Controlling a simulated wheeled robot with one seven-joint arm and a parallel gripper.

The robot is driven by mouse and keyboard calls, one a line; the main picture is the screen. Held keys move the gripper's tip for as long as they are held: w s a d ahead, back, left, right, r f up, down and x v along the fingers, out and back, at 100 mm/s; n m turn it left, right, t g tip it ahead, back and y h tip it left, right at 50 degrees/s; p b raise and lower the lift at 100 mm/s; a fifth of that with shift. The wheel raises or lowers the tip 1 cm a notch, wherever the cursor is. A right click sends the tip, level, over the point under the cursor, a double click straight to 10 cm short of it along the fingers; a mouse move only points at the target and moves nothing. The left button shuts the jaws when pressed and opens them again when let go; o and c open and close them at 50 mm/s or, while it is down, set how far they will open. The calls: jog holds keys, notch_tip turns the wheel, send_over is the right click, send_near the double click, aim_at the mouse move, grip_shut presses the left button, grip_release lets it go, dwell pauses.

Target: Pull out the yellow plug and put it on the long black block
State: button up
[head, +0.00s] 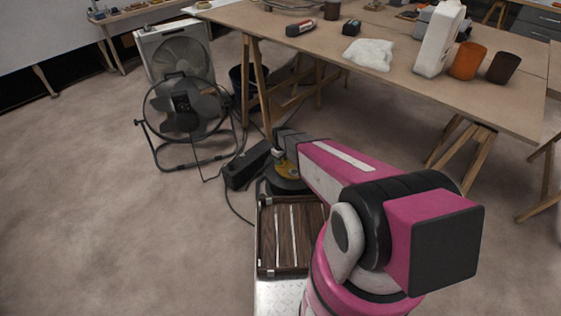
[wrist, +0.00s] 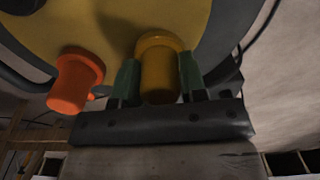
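The yellow plug (wrist: 158,70) stands at the round yellow face (wrist: 145,15) of a dark-rimmed reel in the wrist view. Its flanged end is at that face; I cannot tell how deep it sits. My gripper (wrist: 158,80) has one green-tipped finger on each side of the plug, and both look in contact with its body. In the head view my gripper (head: 283,150) is low over the reel (head: 287,186), and the yellow plug is hidden there. The long black block (head: 247,164) lies on the floor just left of the reel.
An orange plug (wrist: 74,82) stands on the same yellow face, left of my gripper. A round fan (head: 184,108) on a stand and a dark cable are to the left. A wooden trestle table (head: 330,50) stands behind.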

grip_shut()
jog(key=shift+r, duration=0.2)
jog(key=shift+r, duration=2.8)
